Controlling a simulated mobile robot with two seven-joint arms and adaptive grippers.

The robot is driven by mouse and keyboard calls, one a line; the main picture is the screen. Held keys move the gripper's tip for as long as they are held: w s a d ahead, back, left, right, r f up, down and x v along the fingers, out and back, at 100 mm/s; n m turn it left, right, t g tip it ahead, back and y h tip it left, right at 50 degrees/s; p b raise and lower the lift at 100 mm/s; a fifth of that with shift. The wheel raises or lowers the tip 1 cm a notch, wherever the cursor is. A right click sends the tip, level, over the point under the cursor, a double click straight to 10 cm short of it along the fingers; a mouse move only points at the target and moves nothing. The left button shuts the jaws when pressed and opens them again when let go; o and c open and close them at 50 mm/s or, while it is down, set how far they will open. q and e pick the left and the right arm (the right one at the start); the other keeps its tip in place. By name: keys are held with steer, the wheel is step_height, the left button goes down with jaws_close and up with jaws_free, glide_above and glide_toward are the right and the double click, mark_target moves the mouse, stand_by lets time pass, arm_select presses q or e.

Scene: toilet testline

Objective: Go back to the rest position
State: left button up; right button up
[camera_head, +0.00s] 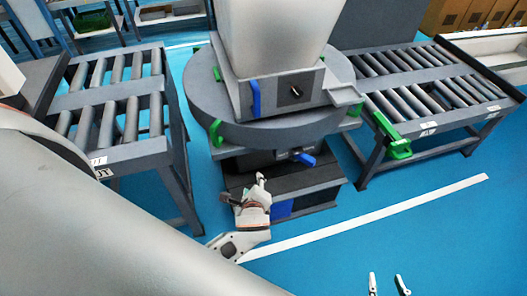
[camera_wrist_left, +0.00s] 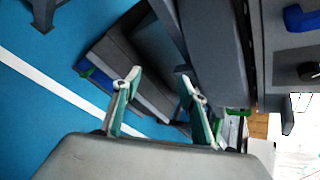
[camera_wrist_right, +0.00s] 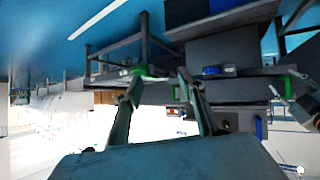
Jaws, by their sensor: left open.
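My left gripper (camera_head: 261,183) is in front of the dark base of the round test station, at the picture's middle. In the left wrist view its two fingers (camera_wrist_left: 161,88) stand apart with nothing between them. My right gripper (camera_head: 387,284) shows only its two fingertips at the bottom edge of the head view, over blue floor. In the right wrist view its fingers (camera_wrist_right: 159,86) are also spread and empty. The large pale arm link across the lower left of the head view is mine and hides part of the floor.
The round grey turntable (camera_head: 290,130) carries a white body with a blue lever (camera_head: 255,97). Roller conveyors stand to the left (camera_head: 110,105) and right (camera_head: 425,80), the right one with a green clamp (camera_head: 392,140). Blue floor (camera_head: 420,235) with a white line is clear in front.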

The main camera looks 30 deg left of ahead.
arm_select(q)
steer(key=s+d+n+h, duration=0.3)
steer(key=s+n+h, duration=0.1)
steer(key=s+n, duration=0.2)
steer(key=s+d+n+t+h, duration=0.1)
steer(key=s+d+n+h, duration=0.2)
steer(key=s+n, duration=0.3)
steer(key=n+h, duration=0.1)
steer(key=n, duration=0.2)
steer(key=shift+d+n, duration=0.25)
steer(key=shift+n, duration=0.05)
arm_select(e)
steer(key=shift+s+a+f, duration=0.15)
steer(key=shift+s+f, duration=0.15)
arm_select(q)
steer(key=shift+s+f, duration=0.1)
arm_select(e)
steer(key=shift+s+f, duration=0.1)
steer(key=shift+f, duration=0.15)
